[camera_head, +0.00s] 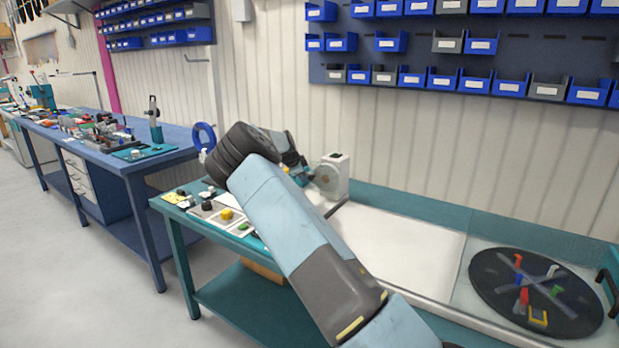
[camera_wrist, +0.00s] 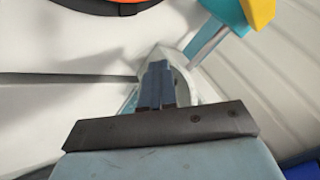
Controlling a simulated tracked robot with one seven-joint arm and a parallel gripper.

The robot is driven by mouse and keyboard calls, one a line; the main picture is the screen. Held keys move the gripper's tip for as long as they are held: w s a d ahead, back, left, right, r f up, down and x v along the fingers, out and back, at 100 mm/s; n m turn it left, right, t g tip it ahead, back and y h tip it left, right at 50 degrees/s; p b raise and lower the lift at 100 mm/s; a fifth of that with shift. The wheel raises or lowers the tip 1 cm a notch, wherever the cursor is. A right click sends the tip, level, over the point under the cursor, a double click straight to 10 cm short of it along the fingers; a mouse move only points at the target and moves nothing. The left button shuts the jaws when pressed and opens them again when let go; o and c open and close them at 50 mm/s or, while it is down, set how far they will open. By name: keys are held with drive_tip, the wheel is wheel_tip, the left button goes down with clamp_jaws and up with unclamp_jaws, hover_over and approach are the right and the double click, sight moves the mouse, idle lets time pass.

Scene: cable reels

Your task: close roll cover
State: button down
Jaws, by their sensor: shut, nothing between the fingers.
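My gripper (camera_wrist: 157,75) is in the middle of the wrist view, its two dark blue fingers together with nothing held. A pale grey, rounded metal part (camera_wrist: 180,66) sits right behind the fingertips; I cannot tell whether they touch it. In the head view my arm reaches to the far left end of the teal bench, and its links hide most of my gripper. A white upright unit with a round grey disc (camera_head: 327,178) stands there beside my wrist. I cannot make out for certain which part is the roll cover or how far it is open.
A dark round reel plate (camera_head: 490,283) with coloured pegs lies at the bench's right end. Small controls with a yellow knob (camera_head: 227,214) sit at its left end. The white middle surface (camera_head: 400,250) is clear. Blue bins (camera_head: 508,87) hang on the wall.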

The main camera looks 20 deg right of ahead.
drive_tip(key=s+a+r, duration=0.3)
drive_tip(key=a+r, duration=0.5)
drive_tip(key=a, duration=0.1)
drive_tip(key=s+d+r+n+y, duration=0.2)
drive_tip(key=s+d+r, duration=0.2)
drive_tip(key=s, duration=0.4)
drive_tip(key=s+d+r+n+g+y, duration=0.15)
drive_tip(key=s+d+r, duration=0.25)
drive_tip(key=s, duration=0.4)
drive_tip(key=s+d+r+n+y, duration=0.2)
drive_tip(key=s+d+r, duration=0.15)
drive_tip(key=s, duration=0.45)
drive_tip(key=s+a+r+n+t+y, duration=0.1)
drive_tip(key=s+a+r+n, duration=0.2)
drive_tip(key=s, duration=0.8)
drive_tip(key=s+a+r+n+y, duration=0.1)
drive_tip(key=s+r+n, duration=0.25)
drive_tip(key=s, duration=0.75)
drive_tip(key=s+a+f+n+h, duration=0.1)
drive_tip(key=s+f+n, duration=0.1)
drive_tip(key=s, duration=0.7)
drive_tip(key=s+a+f+n+t+h, duration=0.1)
drive_tip(key=s+a+f+n, duration=0.1)
drive_tip(key=s+n, duration=0.3)
drive_tip(key=s, duration=0.3)
drive_tip(key=shift+s+f, duration=0.15)
drive_tip(key=shift+s, duration=0.25)
